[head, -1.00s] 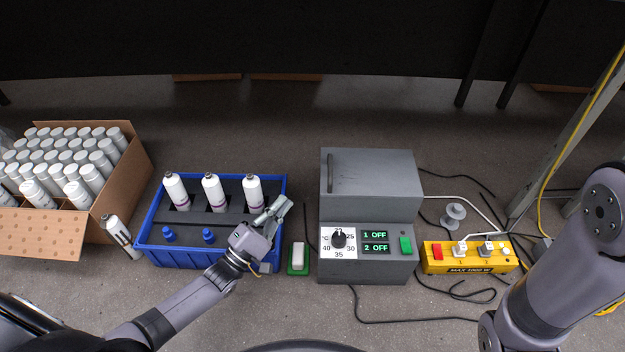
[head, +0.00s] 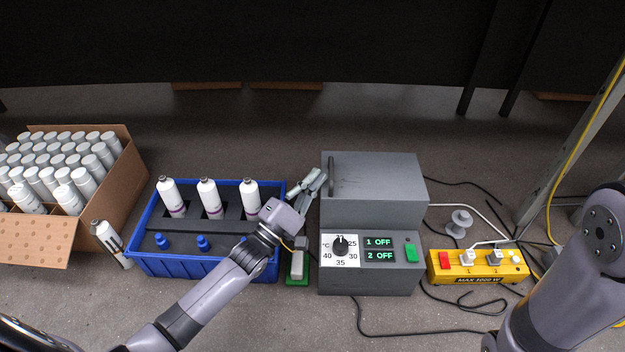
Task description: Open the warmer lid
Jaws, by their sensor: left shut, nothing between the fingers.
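The warmer (head: 372,262) is a grey box with a dial and two green displays reading "1 OFF" and "2 OFF". Its grey lid (head: 385,178) is shut, with a dark bar handle (head: 331,176) along the left side of its top. My left gripper (head: 316,181) is just left of the lid, its fingertips close to the handle. It is shut with nothing in it; I cannot tell whether it touches the lid. My right arm shows at the right edge, but its gripper is out of view.
A blue crate (head: 205,265) with several white bottles stands left of the warmer, partly under my left arm. A green-based switch (head: 297,272) sits between them. A yellow power strip (head: 478,267) and cables lie to the right. A carton of cans (head: 128,170) stands far left.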

